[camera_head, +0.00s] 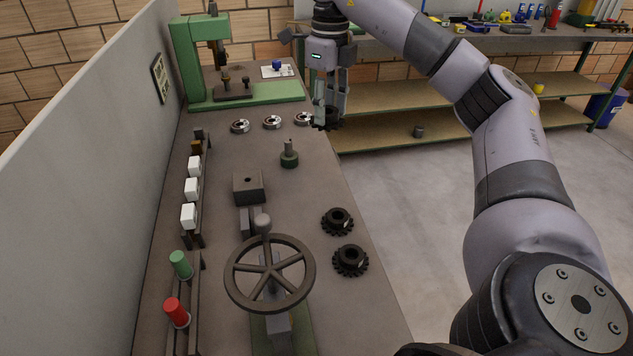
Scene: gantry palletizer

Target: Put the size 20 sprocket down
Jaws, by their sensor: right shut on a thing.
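My right gripper (330,112) reaches over the right edge of the bench, pointing down, and is shut on a dark toothed sprocket (327,124). The held sprocket is partly hidden by the fingers, and I cannot tell whether it touches the bench. Two other dark sprockets, one (337,221) behind the other (350,260), lie on the bench near its right edge. I cannot read any size on them. My left gripper is not in view.
Several silver bearings (272,122) lie left of the gripper. A green press (195,62) stands at the back. A handwheel (268,240) stands in front. Bare bench top lies between the post and the right edge.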

